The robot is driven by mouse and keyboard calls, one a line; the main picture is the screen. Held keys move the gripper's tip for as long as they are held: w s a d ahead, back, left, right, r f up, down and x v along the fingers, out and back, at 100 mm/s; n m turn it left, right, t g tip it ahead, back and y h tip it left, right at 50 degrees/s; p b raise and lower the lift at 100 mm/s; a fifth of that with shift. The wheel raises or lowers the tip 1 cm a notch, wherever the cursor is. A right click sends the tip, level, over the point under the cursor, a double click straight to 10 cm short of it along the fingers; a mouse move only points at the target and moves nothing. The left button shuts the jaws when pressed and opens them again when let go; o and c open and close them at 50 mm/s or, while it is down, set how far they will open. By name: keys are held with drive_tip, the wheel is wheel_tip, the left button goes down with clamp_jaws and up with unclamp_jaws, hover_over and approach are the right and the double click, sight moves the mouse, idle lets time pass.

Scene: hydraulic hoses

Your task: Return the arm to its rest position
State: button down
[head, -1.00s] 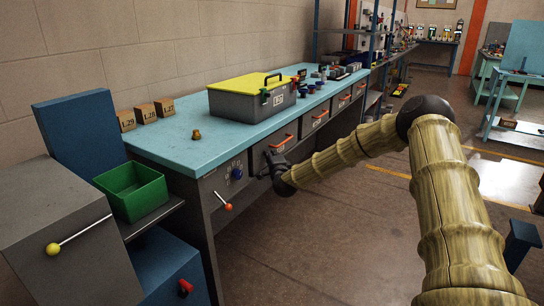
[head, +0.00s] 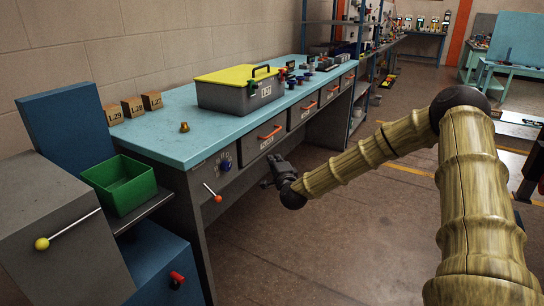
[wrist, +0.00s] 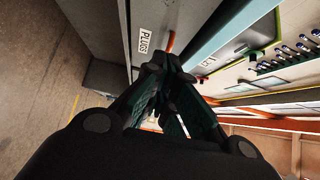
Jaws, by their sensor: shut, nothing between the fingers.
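My arm, tan and ribbed with dark joints, reaches from the lower right of the head view toward the workbench. My gripper (head: 268,180) is dark and hangs in front of the bench drawers, below the bench top and apart from it. In the wrist view my gripper (wrist: 160,100) shows its green-padded fingers drawn together, with nothing held. A drawer front with a "PLUGS" label (wrist: 143,38) and an orange handle is just beyond the fingers there.
A green bin (head: 120,184) stands at the left. Orange-handled drawers (head: 270,132) line the bench. Floor right of the gripper is open.

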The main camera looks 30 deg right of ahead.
drive_tip(key=s+a+f+n+g+y, duration=0.25)
drive_tip(key=s+a+f+n, duration=0.2)
drive_tip(key=a+f, duration=0.6)
drive_tip(key=s+a+f+n+g+y, duration=0.1)
drive_tip(key=s+a+f+n+g, duration=0.2)
drive_tip(key=s+a+f, duration=0.35)
drive_tip(key=s+a+f+n+g+y, duration=0.2)
drive_tip(key=s+a+f+n, duration=0.15)
drive_tip(key=s+f, duration=0.6)
drive_tip(key=s+a+f+n+g+y, duration=0.1)
drive_tip(key=s+a+f+n+g, duration=0.2)
drive_tip(key=s+a+f, duration=0.5)
drive_tip(key=s+d+f+n+g+h, duration=0.1)
drive_tip(key=s+f+n+g, duration=0.2)
drive_tip(key=s, duration=1.1)
drive_tip(key=s+d+f+n+g+h, duration=0.1)
drive_tip(key=s+n+g, duration=0.3)
drive_tip(key=s, duration=1)
wheel_tip(320, 180, up, 17)
drive_tip(key=p, duration=1.6)
drive_tip(key=shift+f, duration=0.15)
drive_tip(key=shift+y, duration=0.25)
